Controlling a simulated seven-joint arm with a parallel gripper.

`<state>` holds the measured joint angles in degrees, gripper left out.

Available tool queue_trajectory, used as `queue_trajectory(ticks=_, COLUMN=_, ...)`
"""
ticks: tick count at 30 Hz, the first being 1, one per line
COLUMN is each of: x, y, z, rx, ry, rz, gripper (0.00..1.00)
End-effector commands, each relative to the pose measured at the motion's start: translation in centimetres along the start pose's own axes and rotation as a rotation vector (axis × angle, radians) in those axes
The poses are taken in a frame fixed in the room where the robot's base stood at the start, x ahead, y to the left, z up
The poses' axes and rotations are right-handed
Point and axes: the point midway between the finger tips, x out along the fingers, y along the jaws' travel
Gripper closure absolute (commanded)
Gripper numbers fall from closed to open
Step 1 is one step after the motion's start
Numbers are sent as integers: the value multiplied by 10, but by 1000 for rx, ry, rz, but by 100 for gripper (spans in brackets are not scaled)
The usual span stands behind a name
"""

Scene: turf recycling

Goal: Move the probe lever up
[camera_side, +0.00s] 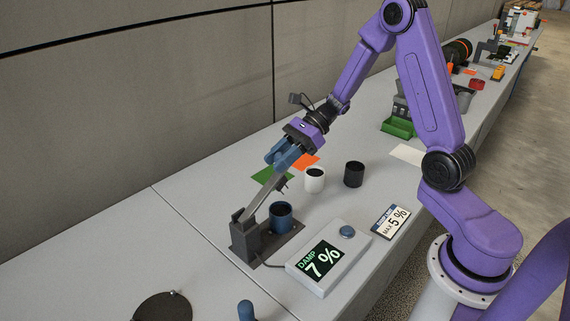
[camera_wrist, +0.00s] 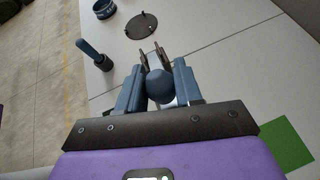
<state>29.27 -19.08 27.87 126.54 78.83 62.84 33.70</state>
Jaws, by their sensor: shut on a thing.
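The probe lever (camera_side: 265,191) is a grey arm that rises at a slant from a dark bracket (camera_side: 251,238) on the bench. Its upper end reaches my gripper (camera_side: 283,156). In the wrist view, the lever's rounded blue knob (camera_wrist: 161,86) sits between the two blue fingers of my gripper (camera_wrist: 158,78), which are shut on it. A blue cup (camera_side: 281,218) stands on the dark base beside the bracket, below the lever. A display box (camera_side: 322,262) in front reads "DAMP 7 %".
A card (camera_side: 390,222) reads "MAX 5 %". A white cup (camera_side: 314,180) and a black cup (camera_side: 354,174) stand behind the blue cup. Green (camera_side: 272,175) and orange (camera_side: 306,161) patches lie near my gripper. A dark disc (camera_side: 163,307) and a blue handle (camera_side: 246,311) are at the front.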

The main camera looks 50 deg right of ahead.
Motion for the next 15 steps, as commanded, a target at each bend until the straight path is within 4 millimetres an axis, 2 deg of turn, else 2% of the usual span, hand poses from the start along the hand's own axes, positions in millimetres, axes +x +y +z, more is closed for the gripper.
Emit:
queue_trajectory(ticks=1, x=1, y=2, z=9, rx=-15, ry=29, rz=-8, gripper=100)
queue_trajectory(ticks=15, x=26, y=17, z=62, rx=-90, ry=372, rz=-75, gripper=100)
